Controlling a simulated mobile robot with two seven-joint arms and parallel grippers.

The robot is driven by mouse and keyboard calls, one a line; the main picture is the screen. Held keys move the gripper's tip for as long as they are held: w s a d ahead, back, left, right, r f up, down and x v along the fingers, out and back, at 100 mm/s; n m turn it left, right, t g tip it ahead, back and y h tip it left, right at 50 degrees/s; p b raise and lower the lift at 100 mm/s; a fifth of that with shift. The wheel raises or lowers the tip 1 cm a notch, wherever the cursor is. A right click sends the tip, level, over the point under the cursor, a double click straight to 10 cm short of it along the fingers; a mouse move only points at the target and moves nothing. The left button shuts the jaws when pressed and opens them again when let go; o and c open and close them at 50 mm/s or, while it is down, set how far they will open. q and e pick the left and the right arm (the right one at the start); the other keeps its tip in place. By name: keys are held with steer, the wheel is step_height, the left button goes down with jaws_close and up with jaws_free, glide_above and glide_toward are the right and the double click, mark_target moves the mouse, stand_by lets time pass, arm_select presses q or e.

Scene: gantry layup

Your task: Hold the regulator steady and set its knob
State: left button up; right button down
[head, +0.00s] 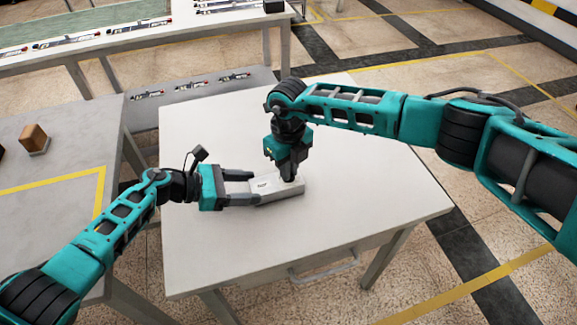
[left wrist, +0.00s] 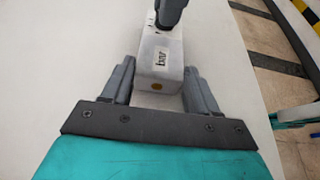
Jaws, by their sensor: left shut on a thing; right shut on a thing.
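The regulator is a pale grey-white box (head: 279,195) lying on the white table (head: 340,130). In the left wrist view the regulator (left wrist: 160,60) shows dark lettering on top and a round brass-coloured spot on its near end. My left gripper (head: 243,187) is shut on the body of the regulator, one finger along each side; its fingers also show in the left wrist view (left wrist: 157,88). My right gripper (head: 289,176) points down from above and is shut at the far part of the regulator's top. The knob is hidden by the right gripper's fingers.
A grey table (head: 60,125) with a brown block (head: 34,138) stands at the left. A bench with several slim parts stands behind. The white table is bare around the regulator, with a drawer handle (head: 325,268) at its front.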

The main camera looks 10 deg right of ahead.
stand_by(0.5)
steer(key=c, duration=1.2)
jaws_free()
steer(key=shift+r, duration=0.1)
step_height(320, 180, up, 12)
steer(key=shift+f, duration=0.1)
arm_select(q)
steer(key=o, duration=1.4)
steer(key=shift+a, duration=0.1)
